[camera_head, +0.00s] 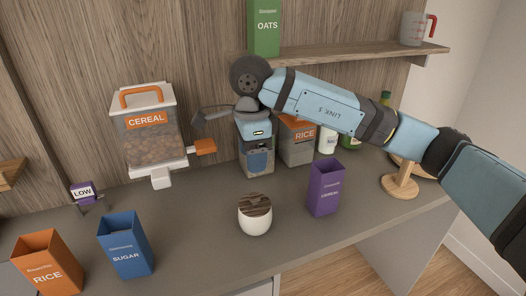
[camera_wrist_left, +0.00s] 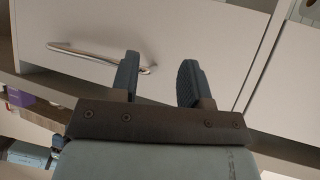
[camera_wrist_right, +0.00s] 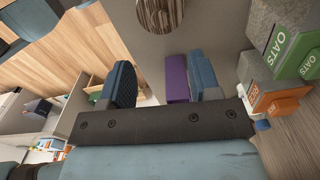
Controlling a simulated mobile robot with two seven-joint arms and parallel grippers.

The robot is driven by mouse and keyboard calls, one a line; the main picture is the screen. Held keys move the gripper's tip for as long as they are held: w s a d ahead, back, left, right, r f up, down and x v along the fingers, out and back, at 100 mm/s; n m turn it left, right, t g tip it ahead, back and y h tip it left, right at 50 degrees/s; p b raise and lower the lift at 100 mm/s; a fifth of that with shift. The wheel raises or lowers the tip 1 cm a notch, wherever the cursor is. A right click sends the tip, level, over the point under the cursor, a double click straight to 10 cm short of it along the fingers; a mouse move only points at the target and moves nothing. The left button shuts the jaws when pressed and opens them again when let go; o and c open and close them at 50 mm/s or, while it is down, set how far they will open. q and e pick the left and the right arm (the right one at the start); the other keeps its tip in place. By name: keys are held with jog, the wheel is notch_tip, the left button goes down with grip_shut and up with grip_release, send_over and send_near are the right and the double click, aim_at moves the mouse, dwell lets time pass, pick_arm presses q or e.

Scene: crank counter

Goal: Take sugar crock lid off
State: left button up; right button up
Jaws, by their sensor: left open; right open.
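The sugar crock (camera_head: 255,222) is a small white round pot standing upright on the counter. Its dark-grained wooden lid (camera_head: 256,203) sits on top. A round wooden top at the upper edge of the right wrist view looks like the same lid (camera_wrist_right: 160,12). My right gripper (camera_wrist_right: 160,80) is open and empty, apart from the crock. In the head view my right arm reaches in above the back of the counter, and its fingers are hard to make out. My left gripper (camera_wrist_left: 158,75) is open and empty, facing a white drawer front; it is not in the head view.
A purple box (camera_head: 323,188) stands right of the crock. A blue sugar box (camera_head: 126,247) and orange rice box (camera_head: 46,265) stand front left. The cereal dispenser (camera_head: 150,140) is behind left. A drawer handle (camera_wrist_left: 90,57) lies beyond my left gripper. Counter around the crock is clear.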

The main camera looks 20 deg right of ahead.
aim_at(254, 196)
notch_tip(254, 196, down, 12)
jog(key=shift+r, duration=0.1)
dwell(0.4)
jog(key=shift+c, duration=0.7)
grip_shut()
jog(key=shift+r, duration=0.5)
jog(key=shift+r, duration=0.15)
